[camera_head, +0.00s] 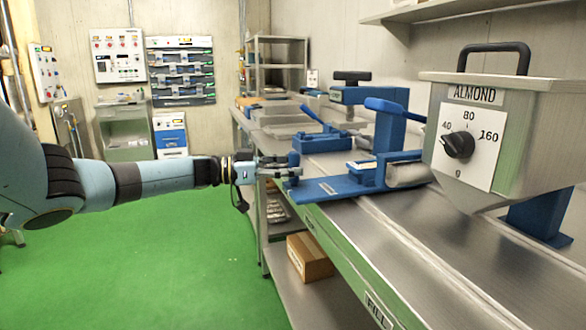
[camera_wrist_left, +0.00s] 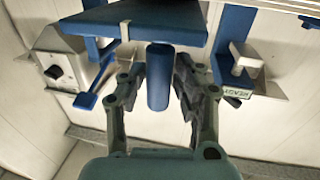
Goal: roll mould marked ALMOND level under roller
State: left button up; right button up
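A grey hopper (camera_head: 485,130) with a black dial carries the word ALMOND, at the right of the head view. I cannot make out a mould with that mark. A blue flat plate (camera_head: 335,188) lies on the bench to its left. A grey cylinder (camera_head: 406,175), perhaps the roller, sits at the plate's right end by a blue stand. My left gripper (camera_head: 283,170) is at the plate's left end. In the left wrist view its fingers (camera_wrist_left: 159,85) stand open on either side of a blue round handle (camera_wrist_left: 158,75), with narrow gaps. My right gripper is out of view.
A blue clamp-like fixture (camera_head: 320,142) and a second stand (camera_head: 368,95) are further back on the bench. A READY label (camera_wrist_left: 237,92) shows in the left wrist view. A cardboard box (camera_head: 309,257) sits on the lower shelf. The green floor (camera_head: 170,260) is clear.

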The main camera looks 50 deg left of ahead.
pick_arm(q)
jog(key=shift+o, duration=1.1)
jog(key=shift+r, duration=0.1)
jog(key=shift+w+d, duration=0.15)
jog(key=shift+w, duration=0.05)
jog(key=v, duration=1.2)
